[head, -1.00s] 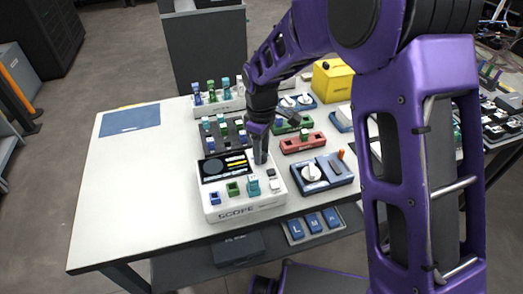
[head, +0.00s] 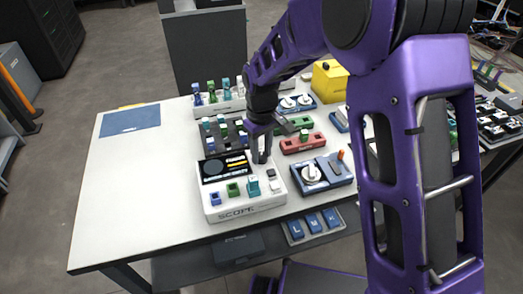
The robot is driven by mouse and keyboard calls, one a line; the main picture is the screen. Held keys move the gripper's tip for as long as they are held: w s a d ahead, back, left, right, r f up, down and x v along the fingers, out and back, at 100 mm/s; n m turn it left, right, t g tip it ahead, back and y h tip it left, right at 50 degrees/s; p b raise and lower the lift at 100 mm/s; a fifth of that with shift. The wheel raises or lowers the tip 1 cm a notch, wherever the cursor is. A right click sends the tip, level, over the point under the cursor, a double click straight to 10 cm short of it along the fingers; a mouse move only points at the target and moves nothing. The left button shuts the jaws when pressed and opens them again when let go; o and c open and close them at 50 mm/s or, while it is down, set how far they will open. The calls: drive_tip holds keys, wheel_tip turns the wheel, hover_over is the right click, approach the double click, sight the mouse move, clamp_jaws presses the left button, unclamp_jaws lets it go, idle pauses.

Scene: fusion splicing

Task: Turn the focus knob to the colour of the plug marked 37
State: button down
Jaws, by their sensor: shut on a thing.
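A white box lettered SCOPE (head: 248,209) stands at the table's front edge with a dark screen (head: 224,167) on its top. Along its front are blue (head: 215,199), green (head: 233,189), teal (head: 253,185) and white (head: 274,186) small pieces; the teal one stands taller. My gripper (head: 261,158) points down at the scope's upper right, beside the screen, shut on a small part there. The fingers hide most of that part, so I cannot make out its pointer or setting. Several coloured plugs (head: 212,90) stand in the white rack behind; the number 37 is not legible.
A blue unit with a white dial (head: 311,173) sits right of the scope. A red block (head: 302,143), a dark tray (head: 211,145) and a yellow box (head: 330,83) are behind. The table's left side is clear apart from a blue mat (head: 130,120).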

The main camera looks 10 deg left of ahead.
sight(262, 155)
drive_tip(key=m, duration=0.7)
drive_tip(key=shift+p, duration=0.3)
idle(0.4)
drive_tip(key=c, duration=0.8)
unclamp_jaws()
drive_tip(key=shift+o, duration=0.2)
drive_tip(key=shift+r, duration=0.1)
wheel_tip(262, 155, up, 17)
drive_tip(key=p, duration=0.2)
drive_tip(key=shift+r, duration=0.15)
